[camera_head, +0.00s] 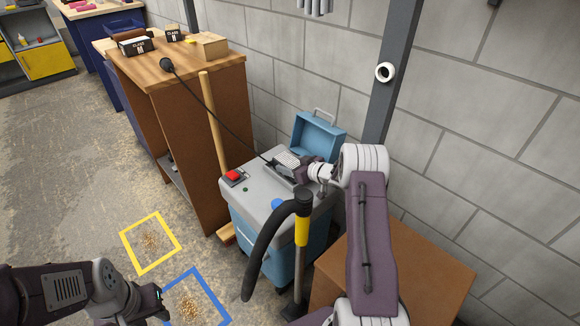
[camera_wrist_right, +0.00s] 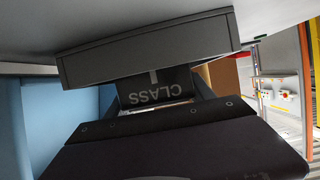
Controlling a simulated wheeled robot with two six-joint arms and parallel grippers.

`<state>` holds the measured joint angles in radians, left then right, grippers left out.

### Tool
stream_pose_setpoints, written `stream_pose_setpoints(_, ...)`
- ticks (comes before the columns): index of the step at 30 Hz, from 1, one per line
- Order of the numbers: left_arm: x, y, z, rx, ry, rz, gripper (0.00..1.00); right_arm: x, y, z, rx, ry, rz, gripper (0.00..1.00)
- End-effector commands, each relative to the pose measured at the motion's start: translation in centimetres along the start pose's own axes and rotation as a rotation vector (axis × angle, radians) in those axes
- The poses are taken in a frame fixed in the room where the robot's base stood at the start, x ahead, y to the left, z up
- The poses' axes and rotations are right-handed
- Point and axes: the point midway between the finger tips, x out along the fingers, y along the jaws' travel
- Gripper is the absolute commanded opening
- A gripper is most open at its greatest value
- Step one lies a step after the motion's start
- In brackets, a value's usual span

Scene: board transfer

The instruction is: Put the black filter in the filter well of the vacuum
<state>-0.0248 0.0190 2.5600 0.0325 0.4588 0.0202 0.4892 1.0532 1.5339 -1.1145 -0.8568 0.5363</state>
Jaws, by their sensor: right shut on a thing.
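The vacuum (camera_head: 262,210) is blue with a grey top, and its blue lid (camera_head: 318,138) stands open at the back. My right gripper (camera_head: 303,170) is at the vacuum's top, shut on the black filter (camera_head: 284,164), whose pale pleats face up. The filter is at the opening in front of the lid; I cannot tell whether it is seated, and the well is hidden. In the right wrist view the filter's dark frame (camera_wrist_right: 150,55) and black tab with upside-down "CLASS" lettering (camera_wrist_right: 160,88) show close up. My left gripper (camera_head: 152,300) is low at the left, its fingers unclear.
A black hose with a yellow band (camera_head: 302,228) stands before the vacuum. A cord runs from the wooden bench (camera_head: 155,75) to the vacuum. A brown box (camera_head: 415,270) stands at right.

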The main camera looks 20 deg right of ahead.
Motion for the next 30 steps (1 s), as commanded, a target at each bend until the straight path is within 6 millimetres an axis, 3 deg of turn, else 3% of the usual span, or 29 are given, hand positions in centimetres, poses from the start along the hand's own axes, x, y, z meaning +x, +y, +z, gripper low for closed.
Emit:
stream_pose_setpoints(3, 0.1, 0.0, 0.0, 0.0, 0.0, 0.0, 0.36, 0.1, 0.0, 0.3, 0.0, 0.0, 0.0, 0.16)
stream_pose_setpoints(4, 0.1, 0.0, 0.0, 0.0, 0.0, 0.0, 0.36, 0.1, 0.0, 0.3, 0.0, -0.001, 0.0, 0.67)
stream_pose_setpoints(5, 0.1, 0.0, 0.0, 0.0, 0.0, 0.0, 0.36, 0.1, 0.0, 0.3, 0.0, -0.001, 0.0, 0.71)
stream_pose_setpoints(15, -0.2, 0.0, 0.0, 0.0, 0.0, 0.0, 0.36, -0.1, 0.0, -0.3, -0.001, 0.001, 0.0, 0.71)
stream_pose_setpoints(23, -2.5, 0.1, -0.3, 0.0, 0.0, 0.0, 0.36, -5.5, 0.1, -0.4, 0.002, -0.001, 0.003, 0.71)
stream_pose_setpoints(25, -0.7, 0.0, -0.1, 0.0, 0.001, 0.0, 0.36, -6.2, 0.1, 0.3, -0.001, 0.001, 0.003, 0.71)
stream_pose_setpoints(30, -0.3, 0.0, 0.0, 0.0, 0.0, 0.0, 0.36, -7.5, 0.0, 0.1, 0.0, 0.0, 0.001, 0.71)
